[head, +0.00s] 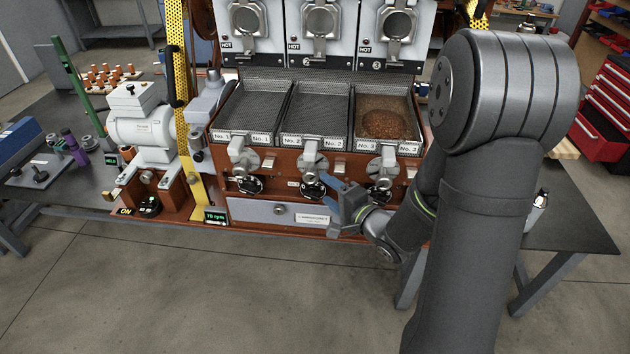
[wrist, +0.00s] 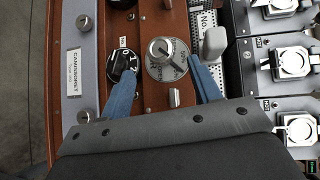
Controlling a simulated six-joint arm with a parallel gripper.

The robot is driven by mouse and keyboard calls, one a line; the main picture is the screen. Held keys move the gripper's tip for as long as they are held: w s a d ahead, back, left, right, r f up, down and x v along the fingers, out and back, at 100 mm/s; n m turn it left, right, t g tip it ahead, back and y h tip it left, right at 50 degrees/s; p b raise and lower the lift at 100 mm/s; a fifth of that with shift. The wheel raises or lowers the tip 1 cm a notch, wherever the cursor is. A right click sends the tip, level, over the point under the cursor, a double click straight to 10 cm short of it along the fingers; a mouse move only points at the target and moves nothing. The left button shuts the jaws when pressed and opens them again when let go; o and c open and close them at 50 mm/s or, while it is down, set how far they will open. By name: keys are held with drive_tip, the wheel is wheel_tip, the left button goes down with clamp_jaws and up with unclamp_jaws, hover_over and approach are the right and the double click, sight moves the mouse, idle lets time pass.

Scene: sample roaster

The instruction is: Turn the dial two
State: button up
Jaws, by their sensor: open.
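Dial two (head: 314,191), a black knob with white marks, is the middle of three on the red-brown front, below the middle tray. In the wrist view the black dial (wrist: 121,62) shows digits at its rim; its exact setting is too small to tell. My gripper (head: 329,190) has blue fingers and reaches in from the right at this dial. It also shows in the wrist view (wrist: 160,70), open and empty. One fingertip overlaps the dial's near edge in that view; I cannot tell whether it touches. The other finger lies beside the round metal lever plate (wrist: 166,59).
Metal levers (head: 311,156) sit just above the dials. The left dial (head: 250,185) and right dial (head: 379,196) flank the middle one. A grey drawer (head: 255,210) lies below. The right tray (head: 384,120) holds brown beans. Floor in front is clear.

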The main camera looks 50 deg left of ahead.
drive_tip(key=d+r, duration=0.1)
drive_tip(key=d, duration=0.6)
drive_tip(key=shift+d, duration=0.3)
drive_tip(key=s+a+r+m+t+y, duration=0.1)
drive_tip(key=s+a+r+m+t, duration=0.15)
drive_tip(key=a+m, duration=0.3)
drive_tip(key=m+t+h, duration=0.6)
drive_tip(key=m+t, duration=0.5)
drive_tip(key=m, duration=0.3)
approach(310, 180)
drive_tip(key=x, duration=1.1)
drive_tip(key=shift+w+a, duration=0.15)
drive_tip(key=shift+w, duration=0.1)
